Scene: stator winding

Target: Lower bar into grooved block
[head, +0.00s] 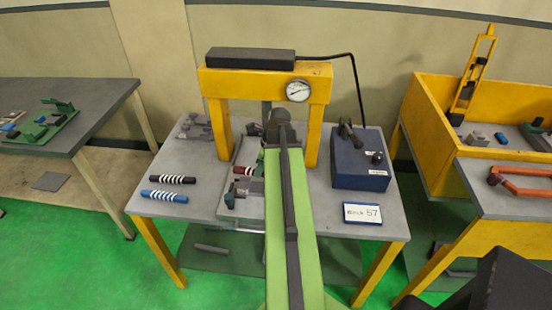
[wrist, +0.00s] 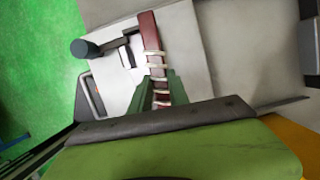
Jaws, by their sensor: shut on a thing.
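My gripper (wrist: 158,90) has green fingers and is shut on a dark red bar with white bands (wrist: 152,40). The bar runs away from the fingers over a pale grey block (wrist: 118,85) with a dark knob at its left. I cannot tell whether the bar touches the block or sits in a groove. In the head view the red bar (head: 243,170) shows just left of my arm, above the grey block (head: 241,207). My arm hides the fingers and part of the block there.
A yellow press frame with a gauge (head: 298,90) stands over the bench behind my arm. A black banded bar (head: 172,179) and a blue banded bar (head: 164,196) lie at the left. A dark blue box (head: 360,160) stands at the right, behind a white sign (head: 362,213).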

